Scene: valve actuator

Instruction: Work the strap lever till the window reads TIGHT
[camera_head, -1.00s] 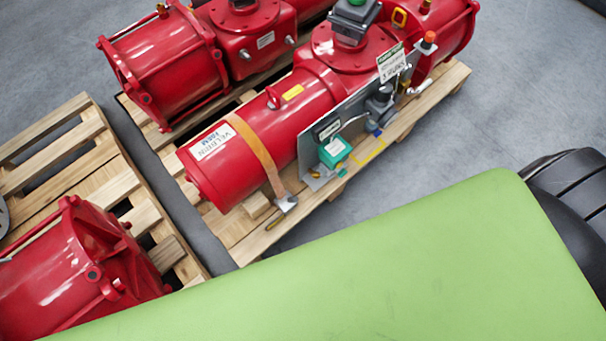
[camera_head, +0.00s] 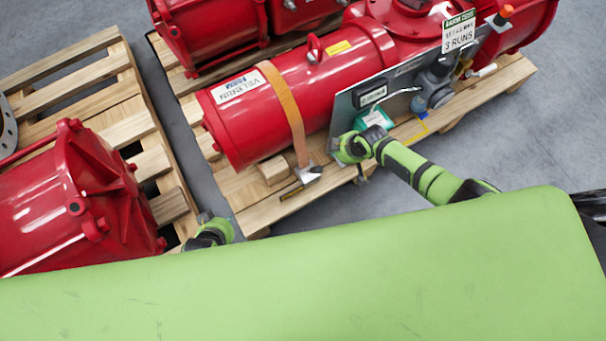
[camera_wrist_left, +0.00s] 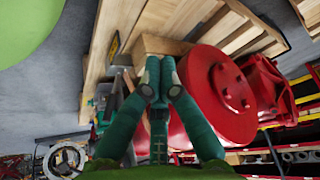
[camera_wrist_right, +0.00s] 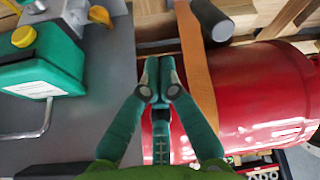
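An orange strap (camera_head: 286,112) runs over the red cylinder (camera_head: 345,65); it also shows in the right wrist view (camera_wrist_right: 196,60). Its metal buckle (camera_head: 308,174) lies at the pallet's front edge, with a thin yellowish bar (camera_head: 290,191) beside it. Which part is the lever is unclear. A small dark box with a pale label (camera_head: 373,96) is on the grey panel; its text is unreadable. My right gripper (camera_wrist_right: 158,76) is shut and empty, seen before the strap and cylinder. My left gripper (camera_wrist_left: 159,78) is shut and empty, facing the pallet and cylinder end.
A teal box (camera_head: 374,119) is on the grey panel, close to my right arm. A wood block (camera_head: 274,170) sits under the cylinder. Another pallet (camera_head: 95,95) and red unit (camera_head: 70,200) stand left. A sign (camera_head: 458,33) reads 3 RUNS.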

